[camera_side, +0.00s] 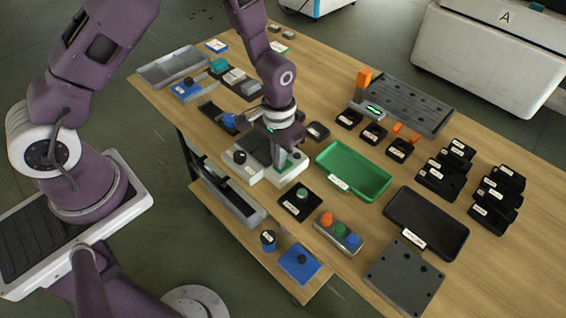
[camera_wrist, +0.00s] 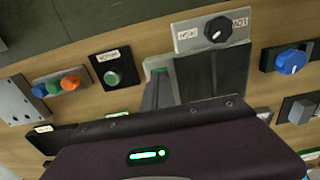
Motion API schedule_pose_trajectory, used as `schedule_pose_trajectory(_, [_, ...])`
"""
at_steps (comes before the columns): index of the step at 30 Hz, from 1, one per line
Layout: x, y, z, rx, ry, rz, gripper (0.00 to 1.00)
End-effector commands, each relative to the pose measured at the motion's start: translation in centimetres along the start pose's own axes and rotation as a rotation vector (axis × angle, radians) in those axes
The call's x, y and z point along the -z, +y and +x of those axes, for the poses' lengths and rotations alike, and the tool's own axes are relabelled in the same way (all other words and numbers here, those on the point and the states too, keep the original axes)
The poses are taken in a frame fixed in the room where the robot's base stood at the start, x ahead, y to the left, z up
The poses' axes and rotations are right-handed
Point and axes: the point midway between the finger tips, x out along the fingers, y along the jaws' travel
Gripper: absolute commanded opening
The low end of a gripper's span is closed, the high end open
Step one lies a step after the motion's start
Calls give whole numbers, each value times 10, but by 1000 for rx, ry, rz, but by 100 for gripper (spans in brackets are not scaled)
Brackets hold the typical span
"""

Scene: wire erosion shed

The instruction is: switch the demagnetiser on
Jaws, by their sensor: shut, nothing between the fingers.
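A grey-white unit (camera_side: 256,173) with a black rotary knob (camera_side: 239,157) at its left end lies under my gripper (camera_side: 282,163). I take it for the demagnetiser, but its labels are too small to read. In the wrist view its panel (camera_wrist: 186,41) and knob (camera_wrist: 218,30) stand at the top, with a white label on each side of the knob and a dark plate below. The knob is apart from the fingers.
A black plate with a green button (camera_side: 301,194) sits close by, and a box with orange, green and blue buttons (camera_side: 339,235) lies farther right. A green tray (camera_side: 352,178) is behind. Blue-knobbed devices (camera_side: 229,120) stand on the other side. Bare wood (camera_side: 296,88) shows farther back.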

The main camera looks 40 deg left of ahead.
Motion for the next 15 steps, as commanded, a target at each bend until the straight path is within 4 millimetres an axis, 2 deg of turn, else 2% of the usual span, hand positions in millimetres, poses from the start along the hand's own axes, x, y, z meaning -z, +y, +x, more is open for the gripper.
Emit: schedule_pose_trajectory(15, [0,0,8,0,1,0,0])
